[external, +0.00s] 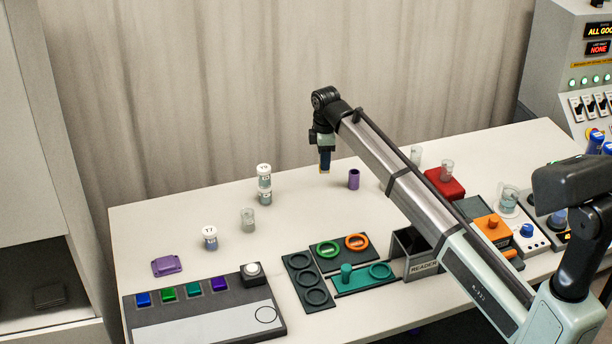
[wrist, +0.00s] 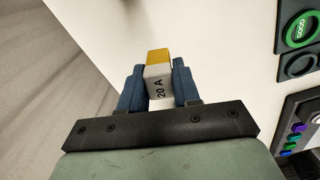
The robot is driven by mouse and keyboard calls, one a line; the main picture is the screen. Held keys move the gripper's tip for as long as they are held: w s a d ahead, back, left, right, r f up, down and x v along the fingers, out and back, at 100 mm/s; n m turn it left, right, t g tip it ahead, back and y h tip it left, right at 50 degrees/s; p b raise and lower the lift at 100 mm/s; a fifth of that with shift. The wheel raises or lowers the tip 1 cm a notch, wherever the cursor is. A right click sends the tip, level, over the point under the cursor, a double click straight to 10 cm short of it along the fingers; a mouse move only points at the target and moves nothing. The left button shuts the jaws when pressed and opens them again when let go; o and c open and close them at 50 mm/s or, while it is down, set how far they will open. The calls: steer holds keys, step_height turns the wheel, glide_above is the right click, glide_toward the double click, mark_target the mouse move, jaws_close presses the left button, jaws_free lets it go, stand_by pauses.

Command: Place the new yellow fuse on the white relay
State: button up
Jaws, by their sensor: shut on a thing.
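My gripper (wrist: 158,88) is shut on a fuse (wrist: 159,73) with a yellow end and a white body marked "20 A". The fuse sits between the two blue fingers in the wrist view. In the external view my gripper (external: 325,158) is above the back middle of the table, pointing down, with the fuse mostly hidden between the fingers. I cannot pick out a white relay for certain in either view.
White-lidded vials (external: 209,238) and a glass (external: 248,221) stand at left. A purple cylinder (external: 353,180) stands near my gripper. A purple block (external: 166,265), a button panel (external: 205,319), ring trays (external: 310,282) and a reader box (external: 421,269) lie in front. A red block (external: 444,186) is at right.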

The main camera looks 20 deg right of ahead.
steer(key=shift+w+d+r, duration=0.1)
steer(key=shift+d+r, duration=0.1)
steer(key=shift+r, duration=0.25)
steer(key=s+d+r+m, duration=0.1)
steer(key=d+r, duration=0.3)
steer(key=d, duration=0.6)
steer(key=s+d+r, duration=0.2)
steer(key=d+r, duration=0.1)
steer(key=d, duration=0.7)
steer(key=shift+s+a+f+n, duration=0.15)
steer(key=shift+f+n, duration=0.45)
steer(key=shift+f, duration=1.1)
steer(key=shift+s+f+n, duration=0.25)
steer(key=shift+f+n, duration=0.35)
steer(key=shift+f, duration=1.1)
steer(key=shift+s+a+f+n, duration=0.15)
steer(key=shift+f+n, duration=0.45)
steer(key=shift+f, duration=1.1)
steer(key=shift+d+f, duration=0.1)
steer(key=o, duration=1.1)
steer(key=shift+c, duration=0.2)
